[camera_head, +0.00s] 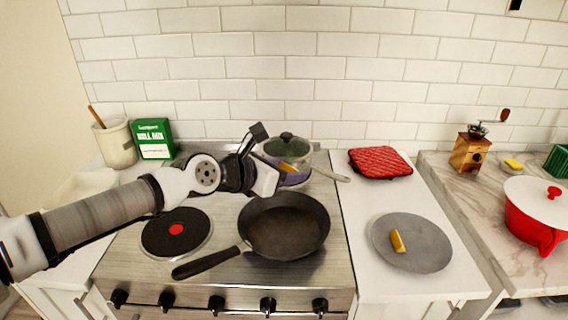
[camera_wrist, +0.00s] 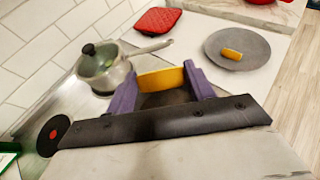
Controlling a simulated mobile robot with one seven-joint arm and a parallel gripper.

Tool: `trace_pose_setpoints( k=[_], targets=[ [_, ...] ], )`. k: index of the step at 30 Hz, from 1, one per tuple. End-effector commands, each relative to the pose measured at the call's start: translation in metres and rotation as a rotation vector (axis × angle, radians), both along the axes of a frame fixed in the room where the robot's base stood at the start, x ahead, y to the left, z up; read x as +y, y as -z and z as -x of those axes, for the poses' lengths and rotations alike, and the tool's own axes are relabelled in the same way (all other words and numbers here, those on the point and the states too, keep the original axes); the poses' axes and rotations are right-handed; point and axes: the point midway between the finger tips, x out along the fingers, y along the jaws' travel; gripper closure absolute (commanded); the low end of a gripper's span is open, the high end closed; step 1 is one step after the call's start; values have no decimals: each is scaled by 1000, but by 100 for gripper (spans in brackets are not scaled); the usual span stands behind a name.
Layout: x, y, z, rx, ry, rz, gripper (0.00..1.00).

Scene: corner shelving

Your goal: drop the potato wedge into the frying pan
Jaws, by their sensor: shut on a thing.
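My gripper (camera_head: 290,174) is shut on a yellow potato wedge (camera_head: 287,167). In the wrist view the wedge (camera_wrist: 160,80) spans between the two purple fingers of my gripper (camera_wrist: 160,84). The black frying pan (camera_head: 284,228) sits on the stove, its handle pointing to the lower left, with no food visible inside. My gripper and the wedge appear above and just beyond the pan's far rim in the head view; the exact height is unclear. A second yellow wedge (camera_head: 397,241) lies on a round grey plate (camera_head: 425,245) to the right of the pan.
A lidded pot (camera_head: 287,148) stands behind my gripper, partly hidden. A red quilted mat (camera_head: 380,162) lies on the counter at the back. A bare burner (camera_head: 177,231) is left of the pan. A green box (camera_head: 153,138) and a utensil crock (camera_head: 117,146) stand at back left.

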Motion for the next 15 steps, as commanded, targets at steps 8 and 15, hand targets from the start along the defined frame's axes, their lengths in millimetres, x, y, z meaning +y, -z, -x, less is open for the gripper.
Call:
trace_pose_setpoints(
  k=[8,15],
  targets=[
    [-1,32,0,1,1,1,68],
    [-1,54,0,0,1,0,68]
  ],
)
